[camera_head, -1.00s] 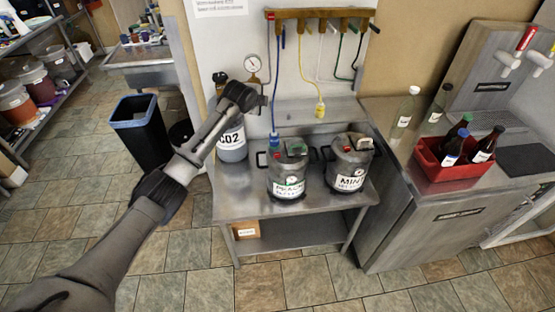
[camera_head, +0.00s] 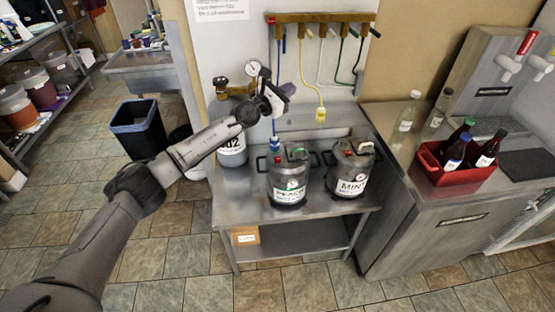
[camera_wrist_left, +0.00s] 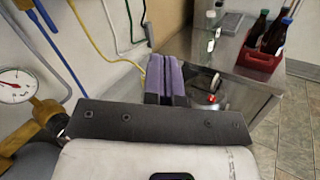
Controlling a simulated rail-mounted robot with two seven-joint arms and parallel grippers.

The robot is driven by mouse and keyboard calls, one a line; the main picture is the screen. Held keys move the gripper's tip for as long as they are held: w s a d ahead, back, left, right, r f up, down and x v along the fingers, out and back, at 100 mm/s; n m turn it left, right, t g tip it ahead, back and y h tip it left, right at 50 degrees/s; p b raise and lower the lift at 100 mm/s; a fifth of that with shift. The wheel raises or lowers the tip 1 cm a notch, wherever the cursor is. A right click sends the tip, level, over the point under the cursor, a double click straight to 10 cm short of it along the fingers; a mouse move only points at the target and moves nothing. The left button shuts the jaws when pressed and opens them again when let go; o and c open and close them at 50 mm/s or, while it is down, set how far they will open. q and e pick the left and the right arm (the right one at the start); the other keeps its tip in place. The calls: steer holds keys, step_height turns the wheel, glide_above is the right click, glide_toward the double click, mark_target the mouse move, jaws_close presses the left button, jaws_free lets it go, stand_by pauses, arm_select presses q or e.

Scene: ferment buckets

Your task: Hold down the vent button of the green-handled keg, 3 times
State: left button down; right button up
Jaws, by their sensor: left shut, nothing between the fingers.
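The green-handled keg (camera_head: 288,188), labelled PEACH, stands upright on the steel table. Its green handle (camera_head: 298,152) and a small red button (camera_head: 277,158) are on its lid. A second keg (camera_head: 349,175), labelled MINT, stands to its right, with a red button on top. My left gripper (camera_head: 287,90) is raised above and behind the kegs, in front of the wall hoses, touching neither keg. In the left wrist view its purple fingers (camera_wrist_left: 165,80) are shut and empty.
A CO2 cylinder (camera_head: 232,150) with a gauge (camera_head: 253,68) stands left of the kegs. Blue and yellow hoses (camera_head: 322,80) hang from the wall rack. A red crate (camera_head: 457,170) of bottles is on the right counter. The table's front strip is clear.

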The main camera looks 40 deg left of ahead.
arm_select(q)
step_height(320, 180, down, 7)
steer(key=s+d+m+g, duration=0.1)
steer(key=d+m+g, duration=0.1)
steer(key=m+g, duration=0.3)
steer(key=g+y, duration=0.3)
steer(key=g, duration=0.2)
glide_above(278, 160)
step_height(278, 160, down, 7)
steer(key=shift+r, duration=0.2)
steer(key=shift+f, duration=0.15)
step_height(278, 160, down, 7)
steer(key=b, duration=0.4)
steer(key=shift+f+b, duration=0.55)
steer(key=shift+f, duration=0.2)
